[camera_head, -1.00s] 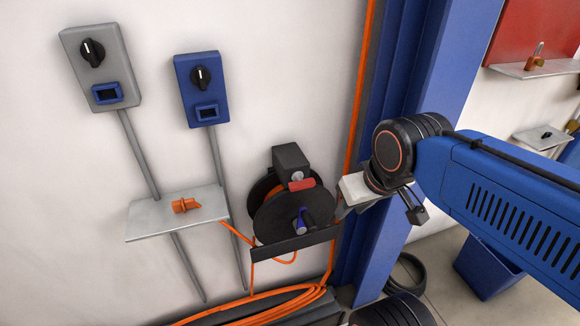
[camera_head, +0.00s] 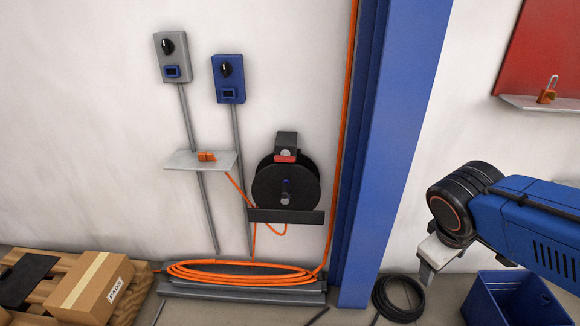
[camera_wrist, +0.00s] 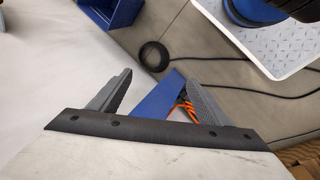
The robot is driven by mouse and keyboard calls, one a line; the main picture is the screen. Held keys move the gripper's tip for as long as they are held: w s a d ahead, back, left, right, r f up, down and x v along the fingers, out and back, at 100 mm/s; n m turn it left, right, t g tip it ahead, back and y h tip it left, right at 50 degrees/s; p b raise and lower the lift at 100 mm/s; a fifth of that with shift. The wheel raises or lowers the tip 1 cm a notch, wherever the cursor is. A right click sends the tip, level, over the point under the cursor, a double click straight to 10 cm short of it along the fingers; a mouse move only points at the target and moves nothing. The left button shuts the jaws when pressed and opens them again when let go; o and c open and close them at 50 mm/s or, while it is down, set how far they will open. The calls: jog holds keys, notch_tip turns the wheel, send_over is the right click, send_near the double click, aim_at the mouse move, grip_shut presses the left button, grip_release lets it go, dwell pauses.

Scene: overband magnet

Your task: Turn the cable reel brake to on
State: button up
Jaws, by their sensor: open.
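The black cable reel (camera_head: 268,190) hangs low on the wall, on a dark bracket (camera_head: 285,216). A black box (camera_head: 286,140) with a grey round knob (camera_head: 285,154) and a red part (camera_head: 285,160) sits at its top. A small blue and grey crank (camera_head: 285,192) is on the reel's face. No brake marking is readable, so its setting is unclear. My gripper (camera_head: 432,262) is to the right of the reel, beyond the blue column, pointing down. In the wrist view its fingers (camera_wrist: 157,82) are apart with nothing between them; the reel is not recognisable there.
A blue column (camera_head: 385,150) stands between the reel and my arm. A blue bin (camera_head: 510,300) and a coiled black hose (camera_head: 398,298) are on the floor below my gripper. Orange cable (camera_head: 240,272) lies under the reel. A pallet with a cardboard box (camera_head: 90,287) is at left.

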jog(key=w+n+h, duration=0.2)
jog(key=w+n, duration=0.1)
jog(key=n, duration=0.1)
jog(key=n+t+y, duration=0.5)
jog(key=n+t, duration=1)
jog(key=n, duration=1.1)
send_near(284, 161)
jog(key=w, duration=0.9)
jog(key=shift+d+f, duration=0.1)
jog(key=shift+d, duration=0.05)
jog(key=c, duration=1.1)
